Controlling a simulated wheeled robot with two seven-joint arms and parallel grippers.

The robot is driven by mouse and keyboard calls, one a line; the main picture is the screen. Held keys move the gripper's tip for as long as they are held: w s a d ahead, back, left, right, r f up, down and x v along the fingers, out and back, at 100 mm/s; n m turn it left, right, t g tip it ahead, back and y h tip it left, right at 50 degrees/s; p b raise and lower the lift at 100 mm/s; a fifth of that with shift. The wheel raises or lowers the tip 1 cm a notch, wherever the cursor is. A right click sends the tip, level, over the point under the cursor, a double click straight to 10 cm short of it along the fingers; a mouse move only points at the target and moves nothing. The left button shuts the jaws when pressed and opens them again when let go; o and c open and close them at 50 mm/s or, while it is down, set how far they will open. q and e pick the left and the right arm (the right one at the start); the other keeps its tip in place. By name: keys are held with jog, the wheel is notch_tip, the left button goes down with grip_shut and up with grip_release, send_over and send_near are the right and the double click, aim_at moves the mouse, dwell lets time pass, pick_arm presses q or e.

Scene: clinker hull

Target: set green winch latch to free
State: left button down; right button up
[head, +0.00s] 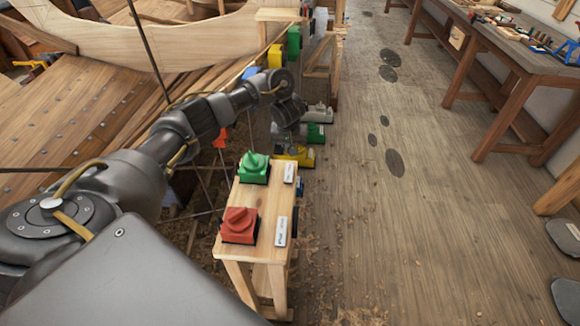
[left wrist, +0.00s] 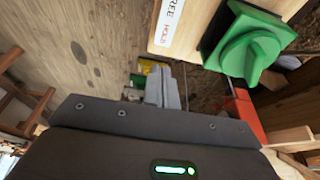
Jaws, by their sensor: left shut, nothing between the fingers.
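The green winch latch (head: 254,167) is a knob on a square base on top of a small wooden stand (head: 268,195). In the left wrist view the latch (left wrist: 252,50) is close, at the upper right, beside a white label (left wrist: 172,22) with letters ending "REE" and some red lettering. The latch's setting is hard to tell. My left gripper (head: 290,146) is beyond the latch and a little to its right, apart from it. Its fingers (left wrist: 163,88) are together and empty. My right gripper is not in view.
A red latch (head: 240,224) sits nearer on the same stand, with its own label (head: 281,231). Yellow (head: 297,155) and green (head: 316,133) units stand beyond the stand. A wooden boat hull (head: 190,40) is behind my arm. The floor (head: 390,220) to the right is open.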

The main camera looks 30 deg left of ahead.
aim_at(290, 165)
pick_arm(q)
jog(key=x, duration=0.5)
jog(key=shift+s+d+f, duration=0.1)
jog(key=shift+s+f, duration=0.15)
jog(key=shift+f, duration=1)
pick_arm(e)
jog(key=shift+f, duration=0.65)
